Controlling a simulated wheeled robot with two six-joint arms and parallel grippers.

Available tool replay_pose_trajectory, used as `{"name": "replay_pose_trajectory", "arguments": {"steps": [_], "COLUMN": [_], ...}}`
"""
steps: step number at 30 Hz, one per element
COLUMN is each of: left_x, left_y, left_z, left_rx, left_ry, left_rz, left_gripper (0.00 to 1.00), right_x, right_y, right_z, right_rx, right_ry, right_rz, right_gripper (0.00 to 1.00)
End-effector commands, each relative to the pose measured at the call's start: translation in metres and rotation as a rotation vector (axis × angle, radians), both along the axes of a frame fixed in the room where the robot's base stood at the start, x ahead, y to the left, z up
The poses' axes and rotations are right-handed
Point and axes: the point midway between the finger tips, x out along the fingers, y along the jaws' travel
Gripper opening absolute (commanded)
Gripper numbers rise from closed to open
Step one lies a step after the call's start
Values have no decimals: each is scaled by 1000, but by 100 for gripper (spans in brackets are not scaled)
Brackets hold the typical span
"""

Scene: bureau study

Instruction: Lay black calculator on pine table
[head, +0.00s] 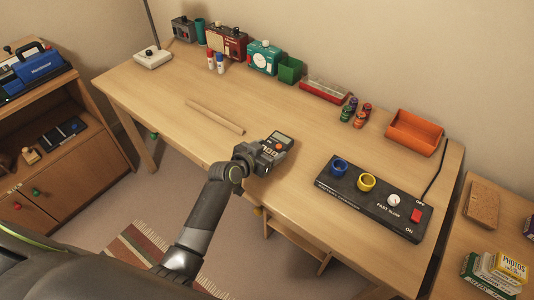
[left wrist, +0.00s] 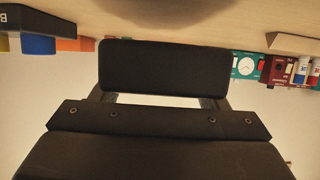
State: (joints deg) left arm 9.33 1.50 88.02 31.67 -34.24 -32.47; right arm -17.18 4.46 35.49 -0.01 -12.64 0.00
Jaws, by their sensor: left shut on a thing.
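The black calculator (head: 280,140) has a grey display and an orange key, and shows above the front part of the long light-wood table (head: 160,95). My left gripper (head: 262,157) is shut on its near end. In the left wrist view the calculator (left wrist: 163,68) is a plain dark slab held between the fingers. Whether its underside touches the tabletop cannot be told. The view does not make clear whether this long table or the wooden surface at the right (head: 465,232) is the pine one. My right gripper is not in view.
A black control panel (head: 370,200) with knobs lies to the right of the calculator. A wooden strip (head: 215,117) lies to its left. Boxes, a green bin (head: 290,70) and an orange bin (head: 415,132) line the back. The table's left middle is bare.

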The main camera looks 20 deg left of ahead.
Motion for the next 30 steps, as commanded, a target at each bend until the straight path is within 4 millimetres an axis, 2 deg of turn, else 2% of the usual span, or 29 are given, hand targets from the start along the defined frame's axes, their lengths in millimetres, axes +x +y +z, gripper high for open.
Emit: {"name": "replay_pose_trajectory", "arguments": {"steps": [7, 20, 21, 25, 30], "left_x": [0, 0, 0, 0, -1], "left_y": [0, 0, 0, 0, 0], "left_z": [-34, -41, -40, -39, -39], "left_rx": [0, 0, 0, 0, 1], "left_ry": [1, -1, 0, 0, 1], "left_rz": [1, 1, 1, 1, 1], "left_gripper": [41, 41, 72, 89, 90], "right_x": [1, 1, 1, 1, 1], "right_y": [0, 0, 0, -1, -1], "right_z": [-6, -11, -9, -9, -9], "right_rx": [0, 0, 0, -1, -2], "right_ry": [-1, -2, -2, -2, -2], "right_rz": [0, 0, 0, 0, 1], "right_gripper": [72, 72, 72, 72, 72]}}
